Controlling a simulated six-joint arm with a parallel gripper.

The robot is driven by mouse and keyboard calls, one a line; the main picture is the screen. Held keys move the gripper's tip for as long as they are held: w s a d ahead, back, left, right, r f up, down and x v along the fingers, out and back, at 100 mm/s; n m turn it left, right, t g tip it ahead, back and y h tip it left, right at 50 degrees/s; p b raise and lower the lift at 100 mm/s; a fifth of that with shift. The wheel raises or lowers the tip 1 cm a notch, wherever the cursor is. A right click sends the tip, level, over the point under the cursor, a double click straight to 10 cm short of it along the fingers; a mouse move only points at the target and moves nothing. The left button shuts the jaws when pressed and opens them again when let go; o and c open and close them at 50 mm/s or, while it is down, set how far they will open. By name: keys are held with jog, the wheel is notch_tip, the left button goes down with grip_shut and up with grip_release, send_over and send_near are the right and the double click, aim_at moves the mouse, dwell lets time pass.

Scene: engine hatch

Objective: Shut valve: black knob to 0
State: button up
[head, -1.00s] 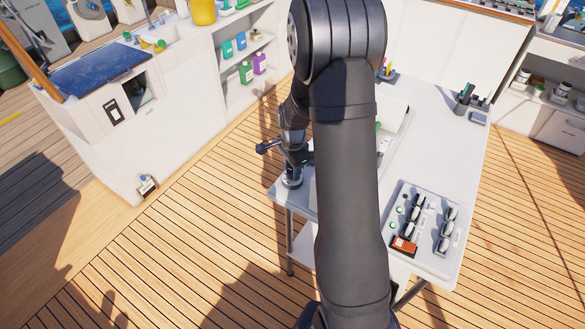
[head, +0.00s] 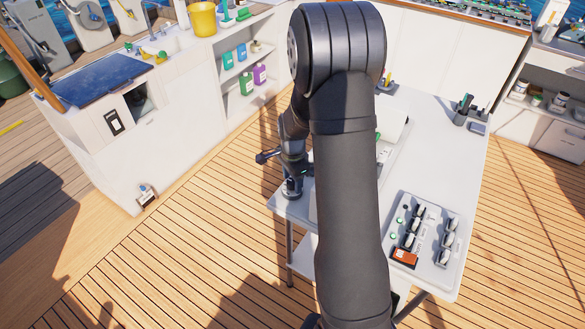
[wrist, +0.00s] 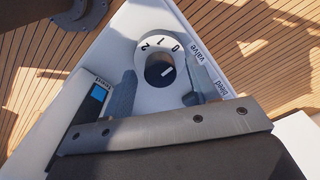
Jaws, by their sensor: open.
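The black knob (wrist: 159,71) shows in the wrist view on a white round dial marked 2, 1 and 0, beside a "valve" label (wrist: 206,52). A short white mark is on its top; I cannot tell exactly which number it points to. My gripper (wrist: 161,84) is open, with one finger to the left of the knob and the other to the right, visible gaps on both sides. I cannot tell how far down the fingers reach. In the head view my gripper (head: 292,185) is over the table's left corner, and the knob cannot be made out there.
A "bleed" label (wrist: 223,90) is right of the knob, and a small box with a blue display (wrist: 98,93) is left. The white table (head: 455,160) carries a switch panel (head: 425,240) at its right front. My arm hides much of the table's middle.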

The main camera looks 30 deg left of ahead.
aim_at(293, 182)
notch_tip(293, 182, up, 17)
jog(key=shift+d+r, duration=0.15)
jog(key=shift+s, duration=0.1)
dwell(0.6)
notch_tip(293, 182, down, 18)
jog(key=shift+r, duration=0.2)
dwell(0.4)
jog(key=shift+r, duration=0.1)
